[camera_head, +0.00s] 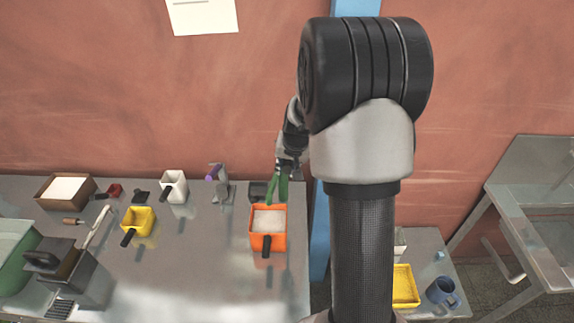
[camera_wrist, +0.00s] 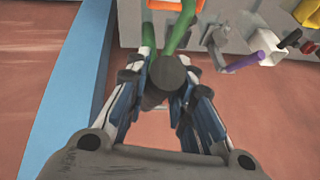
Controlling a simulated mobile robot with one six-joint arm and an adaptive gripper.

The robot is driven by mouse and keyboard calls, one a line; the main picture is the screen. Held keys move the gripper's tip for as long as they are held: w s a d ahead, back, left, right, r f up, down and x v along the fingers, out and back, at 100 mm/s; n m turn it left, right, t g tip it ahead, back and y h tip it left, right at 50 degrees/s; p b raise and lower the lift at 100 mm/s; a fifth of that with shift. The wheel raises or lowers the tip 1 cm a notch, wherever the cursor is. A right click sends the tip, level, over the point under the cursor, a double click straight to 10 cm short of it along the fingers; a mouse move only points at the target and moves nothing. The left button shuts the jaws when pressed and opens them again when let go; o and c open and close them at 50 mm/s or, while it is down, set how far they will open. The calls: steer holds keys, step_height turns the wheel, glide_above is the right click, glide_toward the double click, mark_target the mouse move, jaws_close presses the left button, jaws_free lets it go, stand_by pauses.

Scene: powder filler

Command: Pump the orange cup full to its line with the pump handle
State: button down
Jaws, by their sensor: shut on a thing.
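The orange cup (camera_head: 258,241) stands on the metal table at its right end, with white material inside and a dark handle toward the front. I cannot make out its line or whether the level reaches it. A green pump part (camera_head: 271,190) stands just behind the cup. My gripper (camera_head: 287,166) is above and behind the cup, at the top of the green part. In the wrist view, my gripper (camera_wrist: 168,95) is shut around the dark round end of the pump handle (camera_wrist: 175,72), with green arms beyond it. The orange cup's edge (camera_wrist: 166,4) shows at the top there.
On the table are a yellow cup (camera_head: 137,220), a white cup (camera_head: 173,185) and a purple-handled device (camera_head: 220,182). A blue post (camera_head: 319,235) rises by the table's right edge. A blue mug (camera_head: 443,292) sits on a lower right table. The table's middle is clear.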

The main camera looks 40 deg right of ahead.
steer(key=shift+f, duration=0.1)
step_height(320, 180, down, 11)
steer(key=t+h+b, duration=0.3)
steer(key=t+b, duration=0.1)
steer(key=b, duration=2.4)
steer(key=shift+s+a+r+t, duration=0.2)
steer(key=shift+s+a+t, duration=0.1)
steer(key=shift+s, duration=0.1)
steer(key=shift+h+b, duration=0.3)
steer(key=shift+b, duration=0.15)
steer(key=c, duration=1.4)
jaws_free()
steer(key=shift+o, duration=0.2)
steer(key=shift+r, duration=0.1)
